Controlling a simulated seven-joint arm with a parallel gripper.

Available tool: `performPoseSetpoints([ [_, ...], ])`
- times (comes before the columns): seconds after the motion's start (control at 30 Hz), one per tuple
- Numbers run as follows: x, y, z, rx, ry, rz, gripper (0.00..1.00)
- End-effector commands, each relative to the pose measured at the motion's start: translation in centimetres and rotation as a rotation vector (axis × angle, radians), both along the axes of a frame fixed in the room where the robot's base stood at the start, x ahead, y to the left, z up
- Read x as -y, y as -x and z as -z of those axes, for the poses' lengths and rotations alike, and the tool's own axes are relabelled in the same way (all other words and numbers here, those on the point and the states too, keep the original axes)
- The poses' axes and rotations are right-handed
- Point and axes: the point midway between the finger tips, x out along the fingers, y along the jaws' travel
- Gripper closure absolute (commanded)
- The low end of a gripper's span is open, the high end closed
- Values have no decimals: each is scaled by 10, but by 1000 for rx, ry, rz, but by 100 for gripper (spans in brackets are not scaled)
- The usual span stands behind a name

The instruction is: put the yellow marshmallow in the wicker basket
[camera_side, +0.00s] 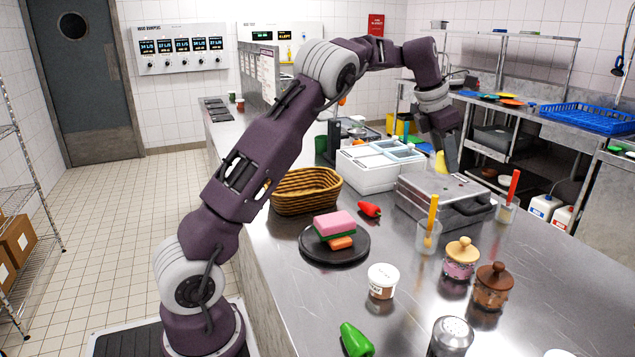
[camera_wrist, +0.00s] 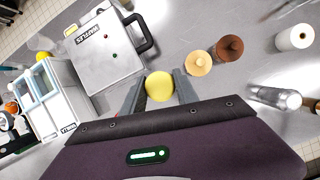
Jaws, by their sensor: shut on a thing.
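My gripper (camera_side: 447,162) is shut on the yellow marshmallow (camera_side: 440,162), above the counter near the grey waffle maker. In the wrist view the marshmallow (camera_wrist: 159,86) shows as a round yellow end between the two fingers of my gripper (camera_wrist: 158,93). The wicker basket (camera_side: 306,203) stands on the counter's left edge in the side view, well left of my gripper and apart from it. Its inside is only partly visible. The basket cannot be made out in the wrist view.
The waffle maker (camera_side: 440,204) and a white lidded container (camera_side: 372,171) stand between my gripper and the basket in the side view. A dark plate (camera_side: 312,252) with stacked blocks, a red pepper (camera_side: 370,209) and several jars (camera_side: 491,287) occupy the front counter.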

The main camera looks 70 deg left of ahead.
Motion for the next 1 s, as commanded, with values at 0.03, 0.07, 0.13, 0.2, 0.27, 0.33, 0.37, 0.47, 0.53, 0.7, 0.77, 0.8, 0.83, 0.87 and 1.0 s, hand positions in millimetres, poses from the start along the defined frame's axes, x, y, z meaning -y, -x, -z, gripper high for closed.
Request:
performPoseSetpoints([
  [0.03, -36, 6, 1, -1, -2, -74, 77],
  [0.07, -57, 10, 0, 0, -2, -119, 77],
  [0.13, -106, 24, 1, -2, -1, -223, 77],
  [0.2, -152, 41, 1, 0, -1, -324, 77],
  [0.27, -190, 60, 2, -1, -1, -409, 77],
  [0.33, -230, 82, 2, -1, 0, -500, 77],
  [0.37, -244, 92, 2, 0, 0, -534, 77],
  [0.47, -284, 122, 3, 0, 1, -632, 77],
  [0.53, -305, 140, 3, 0, 2, -689, 77],
  [0.7, -341, 175, 4, 0, 2, -786, 77],
  [0.77, -350, 185, 4, 1, 2, -811, 77],
  [0.8, -355, 191, 4, 1, 1, -829, 77],
  [0.83, -359, 196, 4, 0, 1, -839, 77],
  [0.87, -363, 200, 4, 1, 1, -850, 77],
  [1.0, -369, 207, 15, 1, 7, -871, 77],
])
